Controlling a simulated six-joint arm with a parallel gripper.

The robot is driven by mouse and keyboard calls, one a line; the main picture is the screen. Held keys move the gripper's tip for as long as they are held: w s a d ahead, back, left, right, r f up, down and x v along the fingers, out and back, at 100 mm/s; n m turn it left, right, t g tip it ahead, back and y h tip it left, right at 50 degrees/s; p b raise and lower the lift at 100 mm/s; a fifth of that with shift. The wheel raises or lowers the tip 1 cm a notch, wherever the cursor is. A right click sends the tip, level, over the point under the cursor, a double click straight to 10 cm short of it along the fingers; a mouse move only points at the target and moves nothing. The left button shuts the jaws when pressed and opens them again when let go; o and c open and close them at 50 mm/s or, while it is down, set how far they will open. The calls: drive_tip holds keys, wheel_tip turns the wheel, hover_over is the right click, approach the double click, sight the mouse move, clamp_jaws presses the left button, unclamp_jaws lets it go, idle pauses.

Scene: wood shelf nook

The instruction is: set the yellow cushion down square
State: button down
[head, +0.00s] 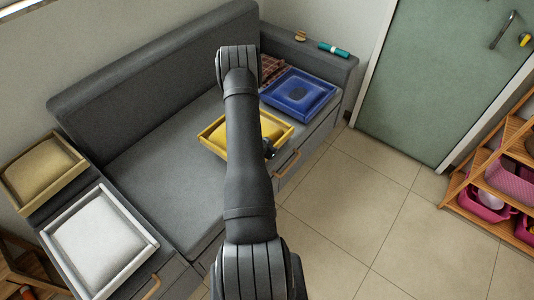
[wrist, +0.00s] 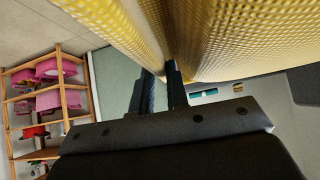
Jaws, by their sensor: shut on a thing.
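The yellow cushion (head: 267,128) is above the front part of the grey sofa's seat, in the middle of the head view, partly hidden behind my arm. Its edge lies askew to the front of the sofa. In the wrist view the yellow cushion (wrist: 215,45) fills the top, with its woven fabric pinched between my fingers. My gripper (head: 270,149) is shut on the cushion's near right edge; the fingers also show in the wrist view (wrist: 165,75). I cannot tell whether the cushion touches the seat.
A blue cushion (head: 320,91) lies at the sofa's right end, with a plaid cloth (head: 271,66) beside it. A white cushion (head: 97,243) and a tan cushion (head: 40,168) are at the left. The armrest holds a teal object (head: 334,50). The grey seat (head: 165,165) is clear left of the yellow cushion.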

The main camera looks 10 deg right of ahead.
drive_tip(key=shift+w+a+f, duration=0.6)
drive_tip(key=shift+a+f, duration=0.05)
drive_tip(key=shift+f, duration=2)
drive_tip(key=c, duration=1.4)
unclamp_jaws()
drive_tip(key=v, duration=1.2)
drive_tip(key=shift+s, duration=0.1)
